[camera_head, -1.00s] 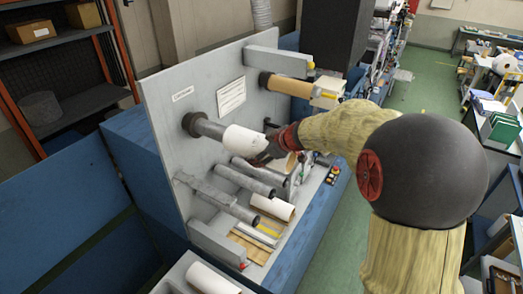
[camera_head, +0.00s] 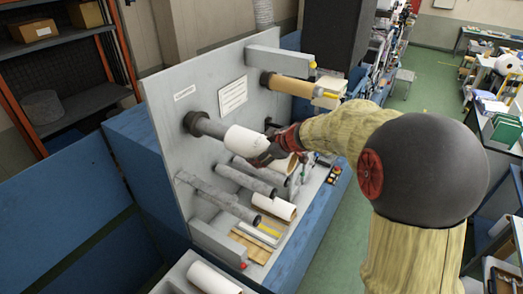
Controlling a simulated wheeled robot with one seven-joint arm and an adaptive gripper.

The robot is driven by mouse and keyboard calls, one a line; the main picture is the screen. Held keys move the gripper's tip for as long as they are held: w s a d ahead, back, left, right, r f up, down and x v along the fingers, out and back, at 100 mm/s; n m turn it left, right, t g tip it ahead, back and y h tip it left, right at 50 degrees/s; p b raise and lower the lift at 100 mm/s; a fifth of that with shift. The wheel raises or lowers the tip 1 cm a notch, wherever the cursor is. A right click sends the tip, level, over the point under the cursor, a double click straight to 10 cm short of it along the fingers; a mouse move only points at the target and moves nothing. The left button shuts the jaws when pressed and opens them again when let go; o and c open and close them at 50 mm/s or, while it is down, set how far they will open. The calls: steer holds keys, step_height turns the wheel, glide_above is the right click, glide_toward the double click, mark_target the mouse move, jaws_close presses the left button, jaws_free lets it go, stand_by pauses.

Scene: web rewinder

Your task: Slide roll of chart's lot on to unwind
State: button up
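A white roll (camera_head: 243,141) sits at the free end of the upper left shaft, the grey spindle (camera_head: 209,127) that sticks out of the grey upright panel (camera_head: 165,98). The roll lines up with the spindle, and bare spindle shows between the roll and the dark collar at the panel. My gripper (camera_head: 270,146) is at the roll's outer end, with its red and dark fingers against or around it. The fingertips are partly hidden, so I cannot tell whether they grip it. Small labels on the panel are too small to read.
A brown core (camera_head: 290,86) sits on the upper right shaft. Grey rollers (camera_head: 245,180) lie below the spindle. Green floor (camera_head: 335,240) is open at right.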

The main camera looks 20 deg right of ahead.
mark_target(296, 163)
steer(key=o, duration=0.4)
steer(key=shift+s+f, duration=0.1)
steer(key=shift+f, duration=0.05)
steer(key=shift+s+d, duration=1.35)
steer(key=shift+s, duration=0.3)
steer(key=shift+s+d, duration=0.9)
steer(key=shift+s, duration=0.25)
steer(key=shift+s+d, duration=0.85)
steer(key=shift+s, duration=0.3)
steer(key=shift+s+d, duration=0.9)
steer(key=shift+s, duration=0.25)
